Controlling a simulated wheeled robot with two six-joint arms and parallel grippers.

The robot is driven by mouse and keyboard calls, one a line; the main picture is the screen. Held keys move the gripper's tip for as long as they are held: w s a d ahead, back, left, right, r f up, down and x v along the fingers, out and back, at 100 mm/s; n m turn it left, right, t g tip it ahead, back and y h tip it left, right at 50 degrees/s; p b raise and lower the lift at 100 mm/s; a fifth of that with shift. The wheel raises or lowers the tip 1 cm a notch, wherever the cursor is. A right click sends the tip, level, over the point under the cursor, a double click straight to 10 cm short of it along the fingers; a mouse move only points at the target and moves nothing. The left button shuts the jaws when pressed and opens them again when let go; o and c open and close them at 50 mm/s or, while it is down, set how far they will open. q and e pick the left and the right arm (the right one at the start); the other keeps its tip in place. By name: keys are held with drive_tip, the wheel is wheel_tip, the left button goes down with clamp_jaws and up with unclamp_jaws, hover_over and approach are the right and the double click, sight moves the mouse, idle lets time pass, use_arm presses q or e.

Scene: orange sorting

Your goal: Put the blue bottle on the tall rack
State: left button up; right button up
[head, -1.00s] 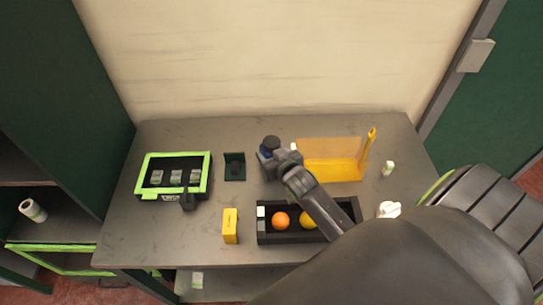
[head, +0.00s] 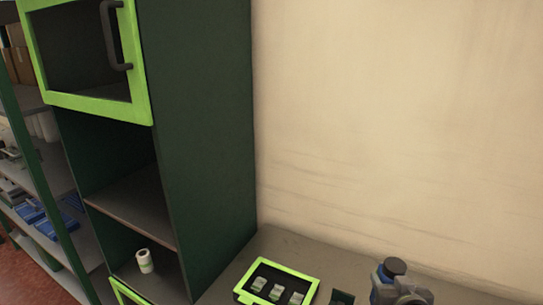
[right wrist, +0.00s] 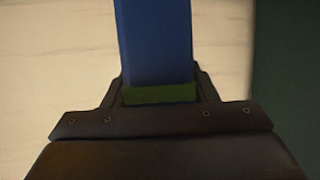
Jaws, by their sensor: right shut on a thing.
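The blue bottle with a dark cap (head: 395,266) is at the lower right of the head view. My right gripper (head: 384,287) is shut on it. In the right wrist view the blue bottle (right wrist: 155,40) rises upright from between the jaws, with a green band at its lower part. An open rack (head: 38,163) with several shelves stands at the far left, holding blue items, boxes and white rolls. My left gripper is out of view.
A tall dark green cabinet (head: 207,130) with a green-framed door (head: 100,105) stands between the rack and the table. A white roll (head: 144,261) stands on its low shelf. A green-rimmed case (head: 247,297) and a dark holder (head: 342,298) lie on the table.

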drive_tip(key=s+a+r+n+y+b, duration=0.1)
drive_tip(key=s+a+r+y+b, duration=0.1)
drive_tip(key=a+r+b, duration=0.4)
drive_tip(key=a+r, duration=0.5)
drive_tip(key=r, duration=0.1)
drive_tip(key=shift+s+a+n, duration=0.2)
drive_tip(key=shift+a+n, duration=0.1)
